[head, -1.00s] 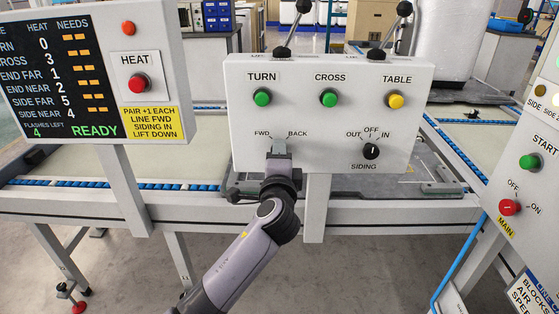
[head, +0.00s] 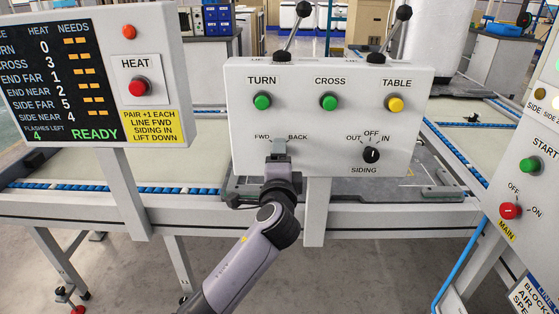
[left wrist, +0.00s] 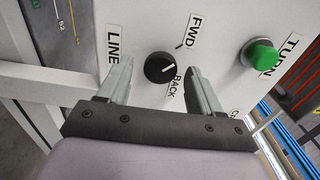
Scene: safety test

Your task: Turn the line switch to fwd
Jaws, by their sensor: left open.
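The line switch is a black round knob (left wrist: 159,68) on the white panel (head: 215,95), between the labels LINE, FWD and BACK in the left wrist view. A pale mark shows on its face; I cannot tell clearly which label it points to. My left gripper (left wrist: 157,85) is open, with one finger on each side of the knob and gaps between. In the head view my left gripper (head: 279,147) is in front of the panel under the FWD and BACK labels and hides the knob. My right gripper is not in view.
The panel also carries green TURN (head: 262,102) and CROSS (head: 329,102) buttons, a yellow TABLE button (head: 395,104) and a SIDING knob (head: 371,155). A display (head: 50,85) and red HEAT button (head: 138,88) stand left. A red MAIN switch (head: 510,211) is at right.

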